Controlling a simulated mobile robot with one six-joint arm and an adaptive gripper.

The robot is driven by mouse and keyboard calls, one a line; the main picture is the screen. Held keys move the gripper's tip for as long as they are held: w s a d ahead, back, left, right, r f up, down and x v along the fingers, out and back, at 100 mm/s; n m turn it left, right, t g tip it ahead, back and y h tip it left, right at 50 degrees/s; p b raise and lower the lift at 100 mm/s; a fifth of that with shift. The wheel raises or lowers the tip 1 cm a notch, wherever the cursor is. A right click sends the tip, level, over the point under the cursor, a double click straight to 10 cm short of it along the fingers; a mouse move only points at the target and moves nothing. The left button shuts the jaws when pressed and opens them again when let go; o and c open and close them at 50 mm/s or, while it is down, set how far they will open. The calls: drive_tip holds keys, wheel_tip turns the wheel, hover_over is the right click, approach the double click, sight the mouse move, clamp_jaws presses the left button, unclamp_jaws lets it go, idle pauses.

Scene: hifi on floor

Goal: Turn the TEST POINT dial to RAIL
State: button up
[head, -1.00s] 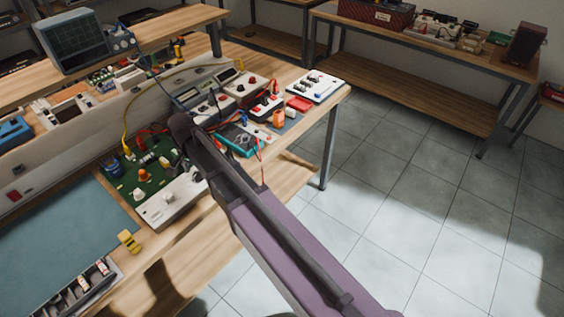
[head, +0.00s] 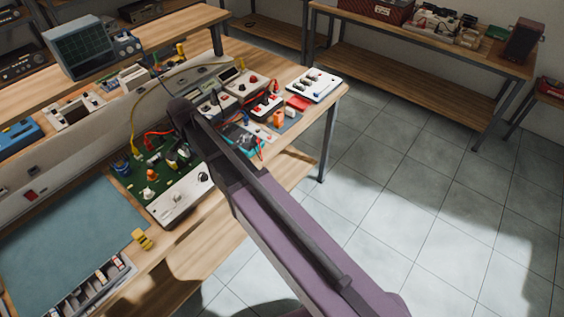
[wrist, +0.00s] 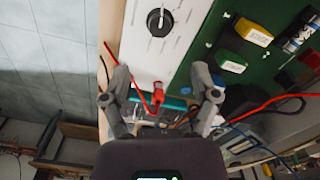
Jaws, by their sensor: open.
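The dial (wrist: 160,22) is a round black knob with a pale pointer mark on a white panel (wrist: 150,52), at the top of the wrist view. In the head view the panel (head: 164,212) fronts a green circuit board, and the dial (head: 177,198) is small on it. Its lettering is too small to read. My gripper (wrist: 160,95) is open, its two grey fingers apart and below the dial in the wrist picture, not touching it. A red plug (wrist: 157,93) with a red lead shows between the fingers. My arm hides the gripper in the head view.
The green board (wrist: 225,55) beside the panel carries yellow- and green-topped parts and a cylinder. Red and blue leads cross near the right finger. Instruments (head: 245,85) crowd the bench behind my arm. A blue-green mat (head: 70,235) lies at left; tiled floor (head: 400,200) is open at right.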

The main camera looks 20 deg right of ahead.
drive_tip(key=shift+r+p, duration=2.05)
drive_tip(key=shift+r, duration=0.3)
drive_tip(key=s+d+f+n+b, duration=0.1)
drive_tip(key=s+d, duration=0.3)
drive_tip(key=d, duration=0.4)
drive_tip(key=s+d+f+n+b, duration=0.1)
drive_tip(key=s+d+n, duration=0.2)
drive_tip(key=d, duration=0.6)
drive_tip(key=s+d+f+n+b, duration=0.2)
drive_tip(key=s+d, duration=0.3)
drive_tip(key=d, duration=0.3)
drive_tip(key=shift+s+d, duration=0.2)
drive_tip(key=shift+s, duration=0.15)
drive_tip(key=shift+s+d+n, duration=0.3)
drive_tip(key=shift+s+d, duration=0.2)
